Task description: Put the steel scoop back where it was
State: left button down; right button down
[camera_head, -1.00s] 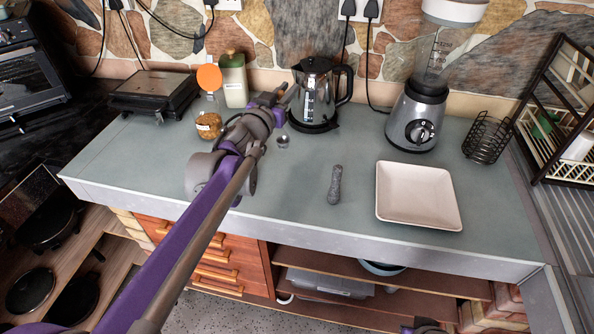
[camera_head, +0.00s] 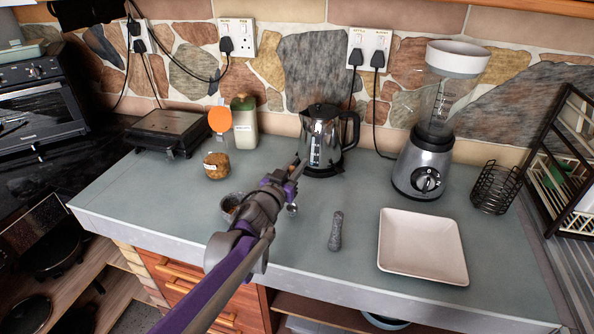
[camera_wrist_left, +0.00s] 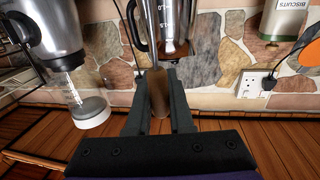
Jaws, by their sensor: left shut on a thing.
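My left gripper (camera_head: 290,182) is above the counter, in front of the kettle. In the left wrist view its two fingers (camera_wrist_left: 157,92) are shut on a brown, rod-like handle (camera_wrist_left: 158,95), which I take to be the steel scoop's. In the head view a thin end of the scoop (camera_head: 301,166) sticks out past the fingertips. A small shiny round part (camera_head: 291,208) shows just below the gripper; it looks like the scoop's bowl, but its join to the handle is hidden. My right gripper is out of view.
A kettle (camera_head: 323,140) stands behind the gripper, and a blender (camera_head: 423,165) to its right. A grey pestle (camera_head: 336,231) and a white square plate (camera_head: 422,247) are at the front. A mortar-like bowl (camera_head: 230,203) is partly behind my arm. A jar (camera_head: 216,165) stands further left.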

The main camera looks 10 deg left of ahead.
pick_arm(q)
jog(key=shift+f, duration=0.65)
jog(key=c, duration=1.2)
grip_release()
jog(key=shift+f, duration=0.2)
jog(key=shift+c, duration=0.2)
jog(key=o, duration=0.4)
jog(key=shift+r, duration=0.1)
jog(key=shift+o, duration=0.2)
